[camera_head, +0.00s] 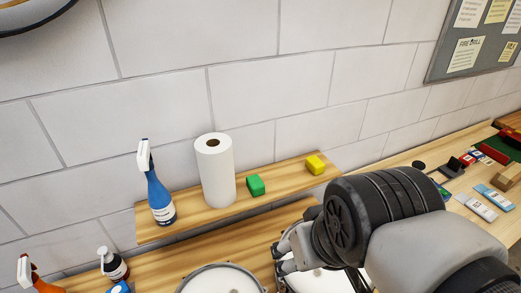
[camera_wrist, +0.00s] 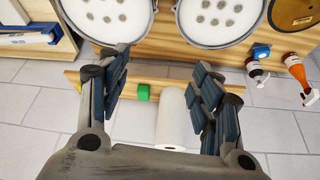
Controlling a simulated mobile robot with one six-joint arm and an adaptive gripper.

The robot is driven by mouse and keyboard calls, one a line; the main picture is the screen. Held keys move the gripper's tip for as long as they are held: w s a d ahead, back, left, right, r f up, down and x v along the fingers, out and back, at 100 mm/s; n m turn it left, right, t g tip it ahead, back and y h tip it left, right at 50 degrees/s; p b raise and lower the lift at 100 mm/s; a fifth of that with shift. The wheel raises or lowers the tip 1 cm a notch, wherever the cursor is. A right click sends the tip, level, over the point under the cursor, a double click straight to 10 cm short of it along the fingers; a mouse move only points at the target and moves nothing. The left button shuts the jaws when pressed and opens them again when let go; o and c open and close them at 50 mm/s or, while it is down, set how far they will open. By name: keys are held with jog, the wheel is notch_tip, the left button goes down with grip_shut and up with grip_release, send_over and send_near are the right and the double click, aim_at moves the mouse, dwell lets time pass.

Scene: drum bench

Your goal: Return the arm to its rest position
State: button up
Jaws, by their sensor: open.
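My gripper (camera_wrist: 160,78) is open in the wrist view, with its two dark-padded fingers wide apart and nothing between the pads. In the head view my gripper (camera_head: 281,258) is partly hidden behind my own arm, which reaches in from the lower right. It hangs over the bench in front of the wall shelf (camera_head: 150,231). The fingers appear apart from the drums and the shelf.
A drum (camera_head: 222,280) stands below. Bottles (camera_head: 112,264) stand lower left. Small items (camera_head: 478,206) lie at right. The wall (camera_head: 130,110) is behind.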

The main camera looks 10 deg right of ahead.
jog(key=shift+s+f, duration=0.25)
jog(key=shift+s, duration=0.25)
jog(key=shift+s+f, duration=0.25)
jog(key=shift+s, duration=0.2)
jog(key=shift+f, duration=0.1)
notch_tip(320, 180, down, 18)
jog(key=b, duration=1.8)
